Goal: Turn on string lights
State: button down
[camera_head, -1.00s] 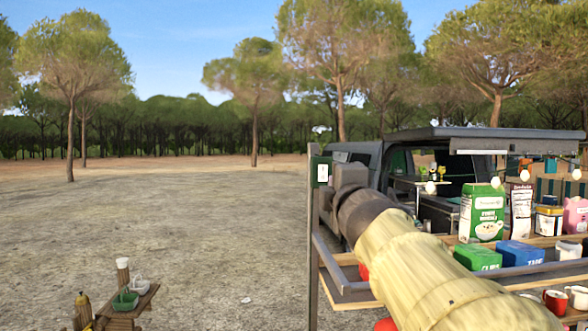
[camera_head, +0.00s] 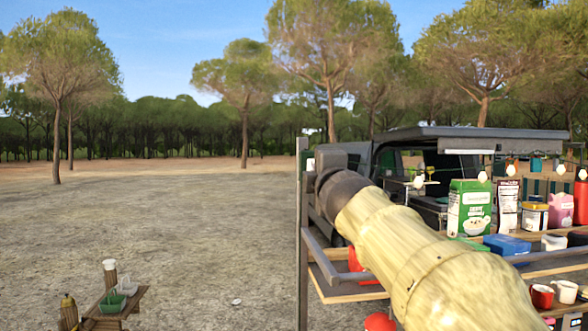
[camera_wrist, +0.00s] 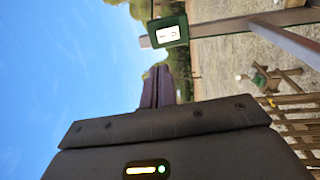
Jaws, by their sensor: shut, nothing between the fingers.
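A dark green switch box with a white switch plate (camera_wrist: 168,32) is at the top middle of the wrist view. In the head view, a small part of the box (camera_head: 310,165) shows on the post, mostly hidden behind my gripper. My gripper (camera_wrist: 163,72) is shut and empty, its dark fingertips pointing toward the area just below the box in the wrist view. I cannot tell whether it touches the box.
The post (camera_head: 301,235) stands at the left end of shelves carrying a green-and-white box (camera_head: 470,208), a blue box (camera_head: 507,245) and mugs (camera_head: 541,296). A metal rail (camera_head: 318,258) runs below my arm. A small wooden table (camera_head: 112,312) stands lower left; open ground lies left.

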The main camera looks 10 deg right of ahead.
aim_at(308, 159)
jog(key=w, duration=0.3)
jog(key=w+r, duration=0.1)
jog(key=w, duration=0.5)
jog(key=shift+d+r, duration=0.15)
jog(key=shift+r, duration=0.15)
jog(key=shift+w, duration=0.7)
jog(key=shift+s, duration=0.1)
